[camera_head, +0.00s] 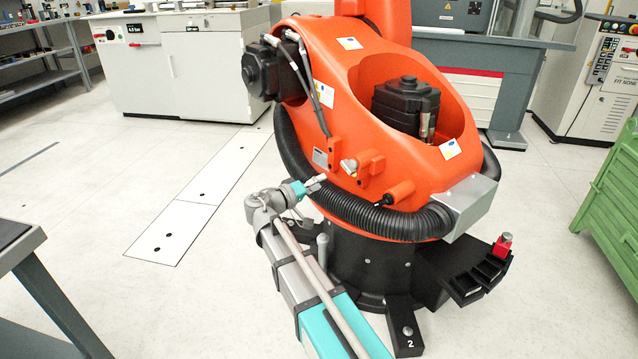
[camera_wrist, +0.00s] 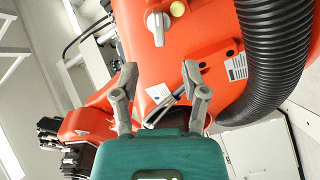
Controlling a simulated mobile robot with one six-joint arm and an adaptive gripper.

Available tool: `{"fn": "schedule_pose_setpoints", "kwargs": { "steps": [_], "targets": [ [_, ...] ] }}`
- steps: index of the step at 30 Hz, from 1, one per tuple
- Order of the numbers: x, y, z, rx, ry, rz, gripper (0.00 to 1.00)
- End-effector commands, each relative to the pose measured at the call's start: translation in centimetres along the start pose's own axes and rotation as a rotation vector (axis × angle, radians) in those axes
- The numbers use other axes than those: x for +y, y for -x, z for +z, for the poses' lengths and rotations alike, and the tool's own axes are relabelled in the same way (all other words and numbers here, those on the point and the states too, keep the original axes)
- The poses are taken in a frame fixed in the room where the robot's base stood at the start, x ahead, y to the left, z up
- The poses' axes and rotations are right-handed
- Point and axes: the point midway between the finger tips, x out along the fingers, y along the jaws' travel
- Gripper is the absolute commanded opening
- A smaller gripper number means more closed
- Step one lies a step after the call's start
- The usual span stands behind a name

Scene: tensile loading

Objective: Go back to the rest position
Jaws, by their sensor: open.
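My gripper (camera_head: 314,183) is at the end of my teal and grey arm, in the middle of the head view. It appears in front of the lower body of a large orange robot (camera_head: 405,165). In the wrist view, my gripper's two grey fingers (camera_wrist: 160,78) stand apart, with the teal gripper body below them. I see nothing held between them. Orange surfaces of the large robot fill much of the wrist view behind the fingers. I cannot tell the exact gap between my fingertips and the orange robot.
A black corrugated hose (camera_head: 400,222) curves around the orange robot, close to my gripper; it also shows in the wrist view (camera_wrist: 272,55). A green crate (camera_head: 612,195) stands at right. A dark table (camera_head: 20,245) is at lower left. The pale floor (camera_head: 110,185) at left is largely clear.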

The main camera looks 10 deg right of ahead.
Motion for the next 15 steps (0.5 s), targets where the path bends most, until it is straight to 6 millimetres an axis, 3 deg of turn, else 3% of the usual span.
{"fn": "schedule_pose_setpoints", "kwargs": {
  "steps": [8, 15],
  "targets": [
    [0.0, -0.4, 0.8, -0.023, 0.003, -0.021, 0.57],
    [-0.3, -2.3, 5.2, -0.153, 0.023, -0.144, 0.57]
  ]
}}
